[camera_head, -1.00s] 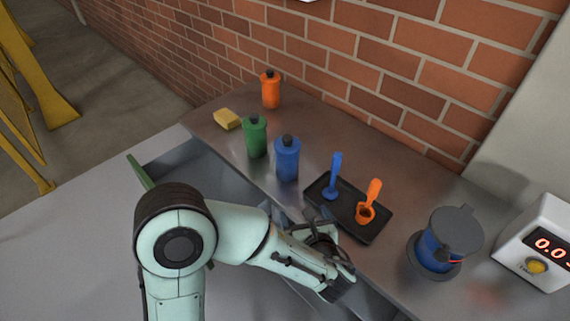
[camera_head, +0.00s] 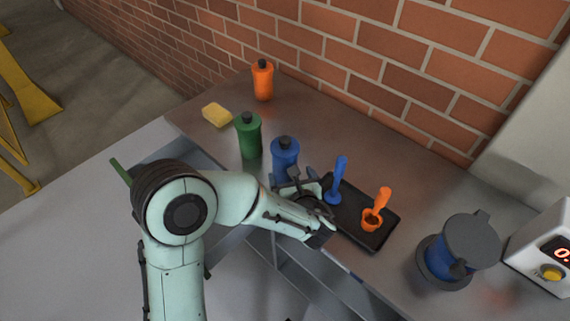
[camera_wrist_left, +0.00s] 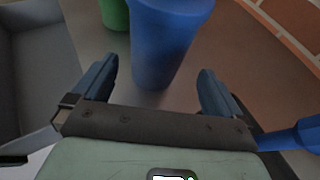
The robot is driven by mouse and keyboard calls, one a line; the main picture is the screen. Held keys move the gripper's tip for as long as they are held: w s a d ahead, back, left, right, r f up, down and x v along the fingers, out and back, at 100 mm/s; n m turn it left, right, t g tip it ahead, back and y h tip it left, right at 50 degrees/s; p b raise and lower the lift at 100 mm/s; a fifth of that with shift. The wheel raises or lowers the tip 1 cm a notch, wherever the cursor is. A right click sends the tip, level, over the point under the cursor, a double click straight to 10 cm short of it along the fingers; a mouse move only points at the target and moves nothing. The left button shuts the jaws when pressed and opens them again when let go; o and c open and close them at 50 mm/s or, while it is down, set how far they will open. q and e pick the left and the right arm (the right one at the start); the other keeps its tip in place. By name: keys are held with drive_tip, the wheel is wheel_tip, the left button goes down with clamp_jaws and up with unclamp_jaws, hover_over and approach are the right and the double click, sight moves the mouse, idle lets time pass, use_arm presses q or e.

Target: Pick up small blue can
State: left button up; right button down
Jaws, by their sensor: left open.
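In the left wrist view the blue can (camera_wrist_left: 162,40) stands ahead, between and just beyond the two open fingers (camera_wrist_left: 155,88). The fingers look apart from it. My right gripper does not show.
A green can (camera_head: 249,136) stands left of the blue can. A black tray (camera_head: 385,236) with a blue scoop (camera_head: 338,180) and an orange scoop (camera_head: 375,212) lies to the right. An orange can (camera_head: 262,80) and yellow sponge (camera_head: 217,115) are farther back. A blue grinder-like device (camera_head: 450,262) stands right.

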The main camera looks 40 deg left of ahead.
use_arm(q)
drive_tip(key=x, duration=0.7)
drive_tip(key=shift+s+f, duration=0.15)
drive_tip(key=shift+s, duration=0.05)
drive_tip(key=c, duration=1.4)
